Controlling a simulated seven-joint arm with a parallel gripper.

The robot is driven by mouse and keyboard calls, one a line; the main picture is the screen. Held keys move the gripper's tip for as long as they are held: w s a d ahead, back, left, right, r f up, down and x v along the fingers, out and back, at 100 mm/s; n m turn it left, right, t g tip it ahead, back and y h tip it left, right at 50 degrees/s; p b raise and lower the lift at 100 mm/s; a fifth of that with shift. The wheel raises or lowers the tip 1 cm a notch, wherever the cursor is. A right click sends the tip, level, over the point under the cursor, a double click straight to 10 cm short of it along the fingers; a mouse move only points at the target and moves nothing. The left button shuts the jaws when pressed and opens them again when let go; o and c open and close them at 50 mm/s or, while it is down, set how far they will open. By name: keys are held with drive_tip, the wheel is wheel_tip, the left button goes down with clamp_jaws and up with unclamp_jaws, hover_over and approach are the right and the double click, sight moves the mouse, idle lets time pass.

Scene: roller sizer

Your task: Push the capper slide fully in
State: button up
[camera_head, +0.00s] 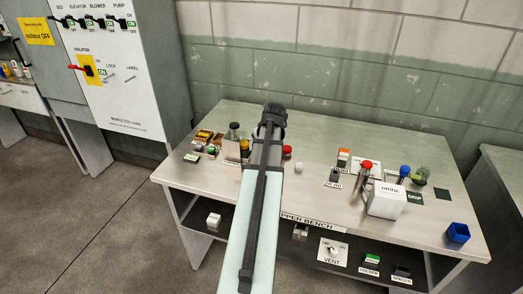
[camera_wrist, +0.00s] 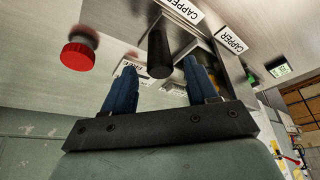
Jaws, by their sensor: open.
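In the wrist view, a metal block (camera_wrist: 203,50) stands beside two CAPPER labels (camera_wrist: 232,39). A dark cylindrical handle (camera_wrist: 159,50) sticks out next to the block and looks like the slide's handle. My gripper (camera_wrist: 160,68) has its two blue fingers apart, with the handle's end showing in the gap between them. I cannot tell whether either finger touches it. In the head view, my gripper (camera_head: 271,116) is over the left-middle of the bench, and my arm hides most of the capper. How far in the slide is cannot be told.
A red knob (camera_wrist: 79,54) is left of the fingers in the wrist view. On the bench (camera_head: 320,195), bottles (camera_head: 233,134) and small boxes stand left of my arm.

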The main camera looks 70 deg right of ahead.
drive_tip(key=shift+x, duration=1.45)
clamp_jaws()
